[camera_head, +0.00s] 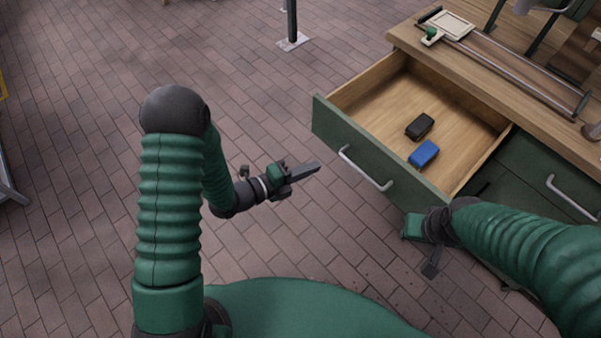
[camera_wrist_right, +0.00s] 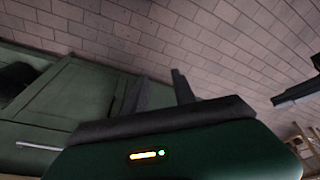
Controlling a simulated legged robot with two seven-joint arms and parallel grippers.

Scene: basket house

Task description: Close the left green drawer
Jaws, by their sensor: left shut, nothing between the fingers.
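The left green drawer (camera_head: 365,165) is pulled well out of the wooden-topped cabinet, with its green front and silver bar handle (camera_head: 365,168) facing me. A black block (camera_head: 419,127) and a blue block (camera_head: 424,154) lie inside it. My left gripper (camera_head: 312,170) is shut and empty, to the left of the drawer front and apart from it. My right gripper (camera_head: 432,264) is low, below the near right part of the drawer front in the head view. Its fingers stand apart with nothing between them in the right wrist view (camera_wrist_right: 161,88).
A second green drawer (camera_head: 540,170) to the right is closed. On the wooden countertop (camera_head: 470,60) lie a framed board (camera_head: 447,24) and a long metal rail. Brick floor (camera_head: 270,110) is free left of the cabinet. A post base (camera_head: 293,41) stands farther back.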

